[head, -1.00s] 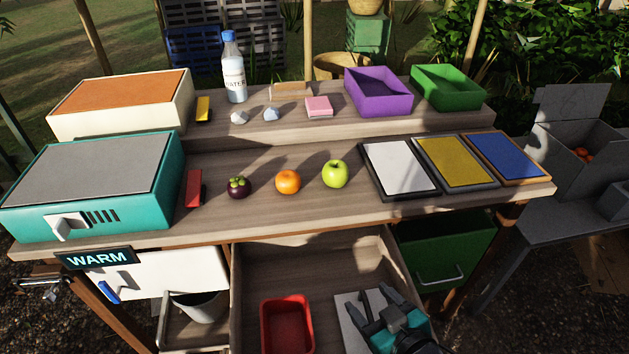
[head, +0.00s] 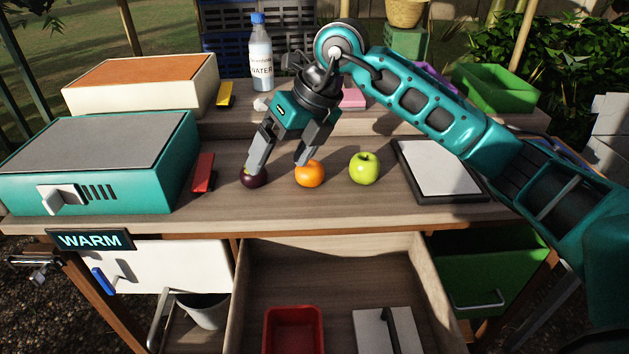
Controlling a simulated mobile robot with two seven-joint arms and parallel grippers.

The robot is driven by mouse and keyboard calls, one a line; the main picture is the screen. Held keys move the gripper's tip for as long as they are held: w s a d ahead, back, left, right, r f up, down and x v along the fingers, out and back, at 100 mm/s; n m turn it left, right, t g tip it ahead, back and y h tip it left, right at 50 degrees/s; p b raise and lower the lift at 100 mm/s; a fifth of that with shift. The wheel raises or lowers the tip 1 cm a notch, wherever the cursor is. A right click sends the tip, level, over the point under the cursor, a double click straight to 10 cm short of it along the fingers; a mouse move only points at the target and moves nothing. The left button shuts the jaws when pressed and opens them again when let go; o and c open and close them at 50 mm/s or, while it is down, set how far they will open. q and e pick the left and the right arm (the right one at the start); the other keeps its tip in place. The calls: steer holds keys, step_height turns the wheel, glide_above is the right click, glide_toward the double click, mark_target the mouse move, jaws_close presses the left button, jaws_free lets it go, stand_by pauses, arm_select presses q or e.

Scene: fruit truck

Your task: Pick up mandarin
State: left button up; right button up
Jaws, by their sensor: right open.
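The orange mandarin (head: 310,175) sits on the wooden counter between a dark purple mangosteen (head: 254,180) and a green apple (head: 364,169). My right gripper (head: 279,165) reaches in from the right, pointing down with its fingers spread and nothing held between them. Its left fingertip overlaps the mangosteen's top in the picture, and its right fingertip is at the mandarin's upper left edge. I cannot tell whether either finger touches fruit. My left gripper is not in view.
A teal warmer box (head: 95,165) and a red block (head: 203,173) stand to the left. A white panel (head: 437,167) lies right of the apple. Behind are a water bottle (head: 261,60) and a green bin (head: 497,88). Below, an open drawer holds a red tray (head: 293,312).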

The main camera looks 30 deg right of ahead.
mark_target(311, 166)
steer(key=w+d+r+m+t+h, duration=0.1)
steer(key=w+d+r+m+h, duration=0.2)
steer(key=d, duration=0.5)
steer(key=shift+n+h, duration=0.5)
steer(key=shift+n, duration=0.1)
steer(key=x, duration=0.2)
steer(key=b+x, duration=0.1)
steer(key=x, duration=0.1)
steer(key=s+b+x, duration=0.1)
steer(key=x, duration=0.2)
steer(key=shift+d+f, duration=0.15)
steer(key=shift+d, duration=0.05)
steer(key=x, duration=0.1)
steer(key=b+x, duration=0.1)
steer(key=x, duration=0.3)
steer(key=shift+s+f, duration=0.25)
steer(key=shift+s, duration=0.15)
steer(key=shift+c, duration=0.2)
steer(key=c, duration=1.2)
